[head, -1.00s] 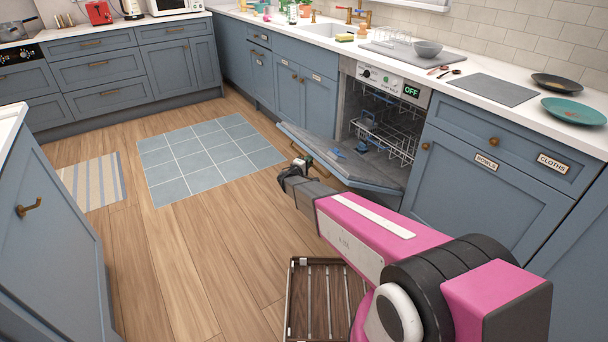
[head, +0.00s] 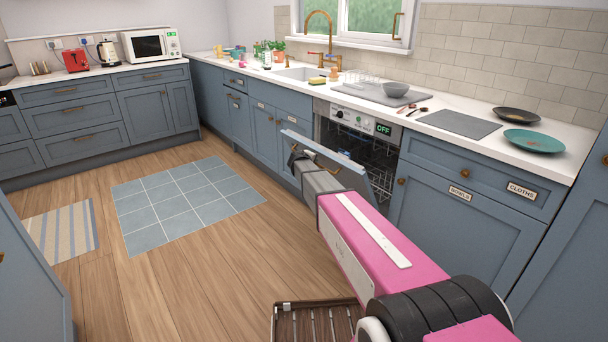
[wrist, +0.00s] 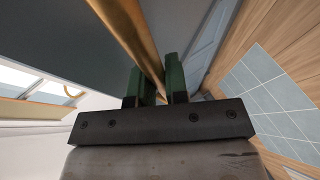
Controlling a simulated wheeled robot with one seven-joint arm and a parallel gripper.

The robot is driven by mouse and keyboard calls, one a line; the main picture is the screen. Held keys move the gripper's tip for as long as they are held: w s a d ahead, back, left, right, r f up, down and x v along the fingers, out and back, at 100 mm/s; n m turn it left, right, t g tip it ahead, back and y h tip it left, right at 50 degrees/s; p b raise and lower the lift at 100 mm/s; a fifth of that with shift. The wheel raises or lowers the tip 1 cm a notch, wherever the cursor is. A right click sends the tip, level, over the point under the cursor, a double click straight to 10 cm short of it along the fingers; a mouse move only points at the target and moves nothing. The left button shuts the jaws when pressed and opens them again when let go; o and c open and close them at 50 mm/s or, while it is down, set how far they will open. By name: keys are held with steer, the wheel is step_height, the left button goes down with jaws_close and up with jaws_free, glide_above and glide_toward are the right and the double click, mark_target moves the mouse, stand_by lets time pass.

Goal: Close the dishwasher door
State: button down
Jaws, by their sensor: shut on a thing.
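The dishwasher door (head: 350,166) is partly open in the head view, tilted up steeply in front of the dishwasher (head: 362,134). The racks inside still show through the gap. The dishwasher's panel reads OFF. My gripper (head: 297,158) is at the door's outer face near its top left; the arm hides part of the door. In the wrist view, my gripper's green fingers (wrist: 158,90) are shut on the brass door handle (wrist: 134,38). The door's blue-grey front (wrist: 60,45) lies beside the handle there.
A blue tiled mat (head: 188,203) and a striped rug (head: 60,228) lie on the wood floor. The counter holds a grey bowl (head: 395,89) and plates (head: 533,141).

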steer(key=shift+m+g+y, duration=0.4)
steer(key=shift+g+y, duration=0.4)
steer(key=shift+y, duration=0.1)
steer(key=w+d+r, duration=0.1)
steer(key=d, duration=0.1)
steer(key=w+d+r, duration=0.2)
steer(key=d, duration=0.1)
steer(key=w+d+r, duration=0.1)
steer(key=w+d, duration=0.1)
steer(key=shift+w+d+r, duration=0.15)
steer(key=shift+d+r, duration=0.1)
steer(key=shift+r, duration=0.1)
steer(key=w+d+r+g+y, duration=0.1)
steer(key=w+d+r, duration=0.1)
steer(key=w+d, duration=0.5)
steer(key=shift+d+r, duration=0.4)
steer(key=shift+d, duration=1.35)
steer(key=shift+w+d, duration=0.1)
steer(key=shift+d, duration=0.1)
steer(key=c, duration=1.4)
jaws_free()
steer(key=shift+r, duration=0.1)
steer(key=v, duration=1.1)
steer(key=shift+a, duration=0.1)
